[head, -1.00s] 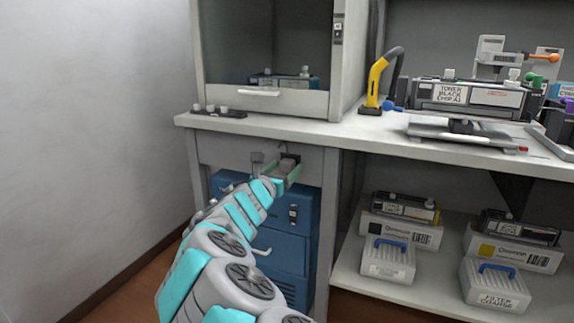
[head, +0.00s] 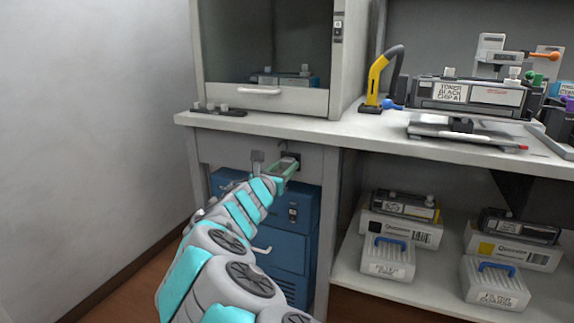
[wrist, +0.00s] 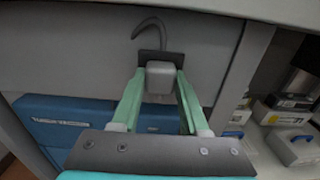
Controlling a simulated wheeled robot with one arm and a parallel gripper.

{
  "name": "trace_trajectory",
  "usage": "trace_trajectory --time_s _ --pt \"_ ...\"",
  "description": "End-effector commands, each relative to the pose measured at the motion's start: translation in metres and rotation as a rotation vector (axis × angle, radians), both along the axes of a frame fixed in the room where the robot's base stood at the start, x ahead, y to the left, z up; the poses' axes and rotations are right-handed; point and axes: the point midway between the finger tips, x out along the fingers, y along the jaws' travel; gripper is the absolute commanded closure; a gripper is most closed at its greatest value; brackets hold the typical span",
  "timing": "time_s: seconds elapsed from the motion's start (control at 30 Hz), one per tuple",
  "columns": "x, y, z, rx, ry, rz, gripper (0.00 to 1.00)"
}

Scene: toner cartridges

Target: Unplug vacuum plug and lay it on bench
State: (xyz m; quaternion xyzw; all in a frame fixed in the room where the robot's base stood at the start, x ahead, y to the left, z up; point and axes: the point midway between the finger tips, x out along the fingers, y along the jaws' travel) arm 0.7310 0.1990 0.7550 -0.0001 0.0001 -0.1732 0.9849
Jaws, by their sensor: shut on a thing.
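The vacuum plug (wrist: 160,80) is a light grey block against a dark socket plate (wrist: 160,58) on the panel under the bench top. A dark cord curves up above the plate. My gripper (wrist: 159,76) is shut on the plug, with one pale green finger at each side. In the head view my gripper (head: 287,164) is at the panel and largely hides the plug. The plug appears to be still at the socket plate; any gap behind it is hidden. The bench (head: 270,126) has a pale top above my gripper.
A blue vacuum unit (head: 290,240) stands below the socket. On the bench are a small knobbed strip (head: 220,111), a glass-fronted cabinet (head: 265,100), a yellow tool (head: 376,82) and a toner cartridge (head: 470,95). The bench's front strip before the cabinet is largely clear.

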Motion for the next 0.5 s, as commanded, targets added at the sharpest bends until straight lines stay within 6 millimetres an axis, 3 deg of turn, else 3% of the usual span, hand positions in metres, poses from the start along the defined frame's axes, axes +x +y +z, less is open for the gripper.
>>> trace_trajectory --time_s 0.5 --pt "-0.0034 0.0015 0.0006 -0.001 0.0 0.0 1.0"
